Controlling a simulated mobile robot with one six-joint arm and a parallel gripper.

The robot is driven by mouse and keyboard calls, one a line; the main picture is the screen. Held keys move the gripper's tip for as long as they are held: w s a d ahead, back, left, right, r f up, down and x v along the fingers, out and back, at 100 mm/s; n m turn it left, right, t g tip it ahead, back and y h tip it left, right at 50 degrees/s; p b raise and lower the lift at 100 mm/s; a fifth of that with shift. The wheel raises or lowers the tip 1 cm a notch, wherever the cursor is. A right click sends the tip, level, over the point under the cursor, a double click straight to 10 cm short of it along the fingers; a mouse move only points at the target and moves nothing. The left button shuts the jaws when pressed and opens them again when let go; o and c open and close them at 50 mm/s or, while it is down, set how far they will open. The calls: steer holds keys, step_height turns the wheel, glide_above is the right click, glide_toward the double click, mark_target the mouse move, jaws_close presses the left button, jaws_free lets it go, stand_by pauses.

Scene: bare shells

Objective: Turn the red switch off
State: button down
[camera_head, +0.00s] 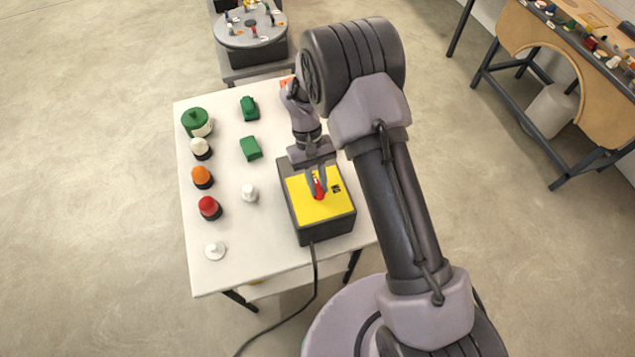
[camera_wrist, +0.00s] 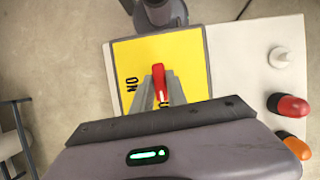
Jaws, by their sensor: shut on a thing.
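The red switch (camera_head: 319,191) stands up from the yellow top plate (camera_head: 303,207) of a dark box (camera_head: 327,232) on the white table. It also shows in the wrist view (camera_wrist: 158,76), upright in the picture. My gripper (camera_head: 318,183) reaches down from above. Its two grey fingers (camera_wrist: 160,95) are closed on either side of the red switch and hide its lower part. Black lettering that reads "ON" (camera_wrist: 131,84) is on the plate, left of the switch in the wrist view. I cannot tell which way the switch is set.
The white table (camera_head: 225,268) also carries several coloured knobs and pots on its left and green blocks (camera_head: 251,148). A white peg (camera_head: 249,193) stands left of the box. A cable (camera_head: 314,270) runs from the box to the floor. A round grey table (camera_head: 245,38) stands behind.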

steer(key=c, duration=1.4)
jaws_free()
steer(key=shift+o, duration=0.2)
steer(key=p+v, duration=0.2)
steer(key=v, duration=1.5)
steer(key=shift+r+p, duration=0.25)
steer(key=shift+p, duration=0.15)
